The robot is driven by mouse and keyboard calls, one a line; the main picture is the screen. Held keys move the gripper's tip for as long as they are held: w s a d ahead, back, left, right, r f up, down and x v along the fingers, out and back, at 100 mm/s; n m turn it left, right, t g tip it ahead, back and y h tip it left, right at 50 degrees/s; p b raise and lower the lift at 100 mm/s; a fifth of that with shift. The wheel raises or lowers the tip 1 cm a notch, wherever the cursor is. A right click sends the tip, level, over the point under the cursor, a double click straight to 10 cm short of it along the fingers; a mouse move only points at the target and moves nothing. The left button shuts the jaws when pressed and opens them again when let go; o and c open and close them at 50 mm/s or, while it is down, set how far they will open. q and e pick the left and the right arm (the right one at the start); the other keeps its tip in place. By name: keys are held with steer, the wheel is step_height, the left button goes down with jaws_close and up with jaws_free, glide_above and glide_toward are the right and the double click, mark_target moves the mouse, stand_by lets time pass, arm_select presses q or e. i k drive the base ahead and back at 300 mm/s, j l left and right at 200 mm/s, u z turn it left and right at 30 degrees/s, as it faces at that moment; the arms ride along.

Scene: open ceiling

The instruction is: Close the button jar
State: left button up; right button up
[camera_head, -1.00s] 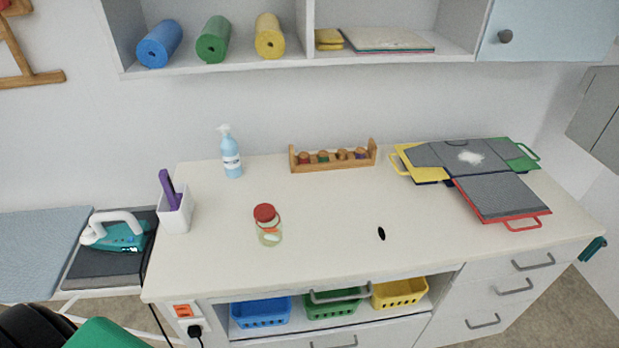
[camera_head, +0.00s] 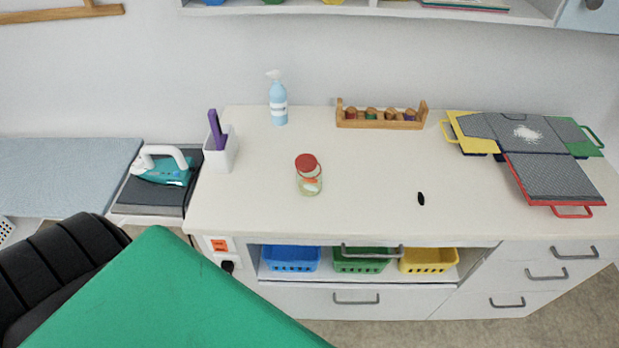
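The button jar (camera_head: 309,182) is a small clear glass jar with a red lid (camera_head: 306,162). It stands upright on the white worktop (camera_head: 375,222), left of the middle. The lid shows at the top of the jar; I cannot tell how firmly it sits or whether it is hinged open. Something orange and pale shows through the glass. Neither of my grippers is in view. A large green surface and a black ribbed part, which seem to be mine, fill the lower left.
A white holder (camera_head: 221,155) with a purple item and a spray bottle (camera_head: 278,101) stand left of and behind the jar. A wooden rack (camera_head: 381,123) is at the back. A small black oval (camera_head: 421,198) lies to the right. Folding boards (camera_head: 555,180) cover the right end.

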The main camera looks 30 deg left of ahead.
mark_target(308, 174)
steer(key=k+u, duration=0.1)
steer(key=u, duration=0.95)
steer(key=i+j+u, duration=0.25)
steer(key=i+u, duration=0.25)
steer(key=k, duration=0.1)
